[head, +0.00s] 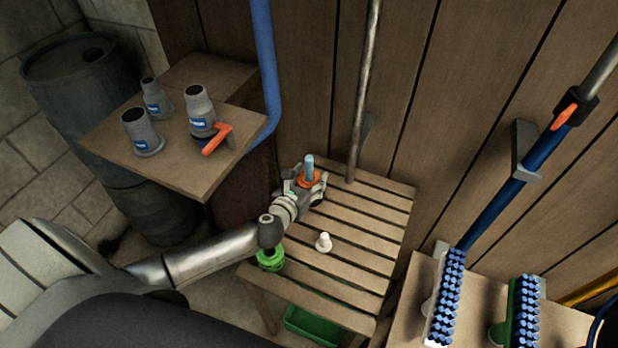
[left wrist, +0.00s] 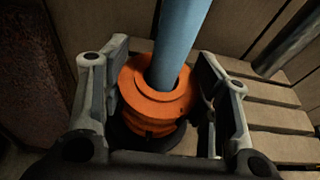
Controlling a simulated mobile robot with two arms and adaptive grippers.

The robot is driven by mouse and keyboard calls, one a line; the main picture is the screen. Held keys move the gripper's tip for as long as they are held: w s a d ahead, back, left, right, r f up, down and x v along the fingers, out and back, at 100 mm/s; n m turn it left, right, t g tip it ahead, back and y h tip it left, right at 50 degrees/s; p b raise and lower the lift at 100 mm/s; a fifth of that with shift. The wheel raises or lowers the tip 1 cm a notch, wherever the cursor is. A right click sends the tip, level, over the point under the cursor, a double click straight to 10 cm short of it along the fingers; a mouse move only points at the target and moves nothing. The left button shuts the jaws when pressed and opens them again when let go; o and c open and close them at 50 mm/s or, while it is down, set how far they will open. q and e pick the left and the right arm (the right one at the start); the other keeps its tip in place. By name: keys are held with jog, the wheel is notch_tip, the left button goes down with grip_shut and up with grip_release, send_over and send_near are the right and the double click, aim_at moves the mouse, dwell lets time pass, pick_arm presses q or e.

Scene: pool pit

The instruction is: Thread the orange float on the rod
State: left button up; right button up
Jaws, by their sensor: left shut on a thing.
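The orange float (head: 308,179) is a thick ring at the back left of the slatted wooden table (head: 340,292). The light blue upright rod (head: 309,163) rises out of the float's centre hole. In the left wrist view the float (left wrist: 150,107) is around the rod (left wrist: 181,38), low down, just above a dark round base (left wrist: 145,142). Whether it touches the base I cannot tell. My left gripper (head: 307,184) is shut on the float, with one finger on each side of it, also in the left wrist view (left wrist: 163,78). My right gripper is not in view.
A green round piece (head: 270,260) and a small white piece (head: 324,242) are on the table near my left arm. A grey pole (head: 362,95) stands behind. Grey fittings (head: 142,132) sit on a shelf at left; blue-bristled brushes (head: 446,295) are at right.

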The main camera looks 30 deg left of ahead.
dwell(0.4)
pick_arm(q)
jog(key=o, duration=1.1)
jog(key=o, duration=0.4)
jog(key=shift+o, duration=0.2)
jog(key=shift+s, duration=0.1)
